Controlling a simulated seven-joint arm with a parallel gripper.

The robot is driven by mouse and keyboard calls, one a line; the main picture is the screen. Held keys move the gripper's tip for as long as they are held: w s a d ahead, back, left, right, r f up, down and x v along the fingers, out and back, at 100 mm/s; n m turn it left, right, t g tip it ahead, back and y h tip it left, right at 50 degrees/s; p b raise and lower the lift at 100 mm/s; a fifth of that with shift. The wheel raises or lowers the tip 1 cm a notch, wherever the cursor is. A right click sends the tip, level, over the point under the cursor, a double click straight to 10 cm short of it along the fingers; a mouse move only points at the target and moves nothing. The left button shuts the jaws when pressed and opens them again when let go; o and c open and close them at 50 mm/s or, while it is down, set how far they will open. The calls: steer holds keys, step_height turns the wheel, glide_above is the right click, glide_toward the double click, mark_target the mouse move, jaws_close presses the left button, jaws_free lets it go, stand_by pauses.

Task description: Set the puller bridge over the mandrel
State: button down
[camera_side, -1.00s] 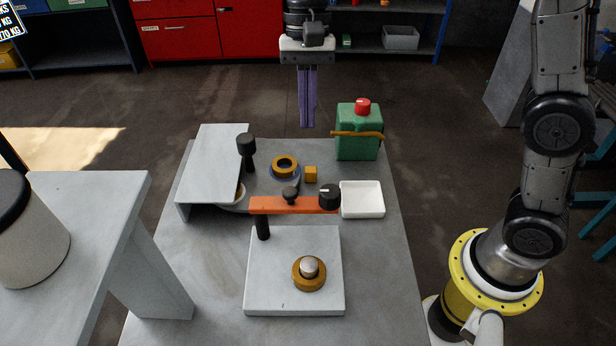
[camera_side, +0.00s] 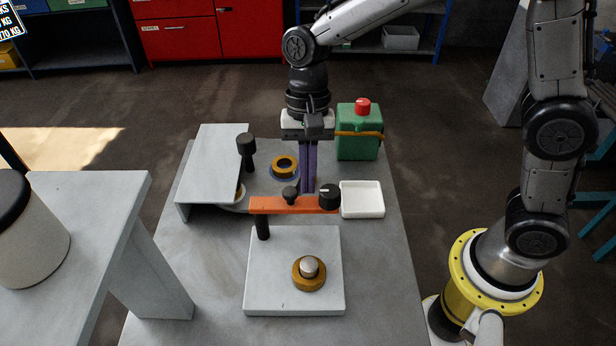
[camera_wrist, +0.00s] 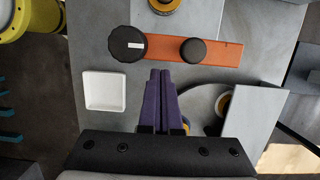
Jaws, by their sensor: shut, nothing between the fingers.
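The orange puller bridge (camera_side: 266,205) spans behind the pale base plate, with a black leg under its left part, a small knob on top and a larger black knob at its right end. It also shows in the wrist view (camera_wrist: 222,53). A silver rounded post (camera_side: 309,265), apparently the mandrel, stands in a brass ring on the plate, in front of the bridge and not under it. My gripper (camera_side: 308,190) is shut and empty, pointing down just behind the bar between the knobs. In the wrist view (camera_wrist: 160,73) its tips lie beside the bar; contact is unclear.
A white tray (camera_side: 362,200) is right of the bridge. A green can (camera_side: 358,148) with a red cap stands behind it. A brass ring (camera_side: 284,166) is behind my fingers. A raised grey plate (camera_side: 215,165) and a black-headed post (camera_side: 247,150) are at left.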

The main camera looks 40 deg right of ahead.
mark_target(294, 200)
steer(key=shift+s+a, duration=0.2)
stand_by(0.4)
steer(key=shift+s+m, duration=0.2)
steer(key=shift+m, duration=0.2)
steer(key=shift+s+a, duration=0.15)
steer(key=shift+s, duration=0.05)
steer(key=shift+s+a+m+t, duration=0.35)
steer(key=shift+s+m, duration=0.3)
steer(key=shift+m, duration=0.45)
steer(key=shift+s+a+m+t+y, duration=0.2)
steer(key=shift+s+a+m, duration=0.6)
steer(key=shift+a, duration=0.2)
steer(key=shift+s+a+m+t+y, duration=0.2)
steer(key=shift+s+a+m, duration=0.45)
steer(key=shift+a+m, duration=0.3)
steer(key=shift+a, duration=0.15)
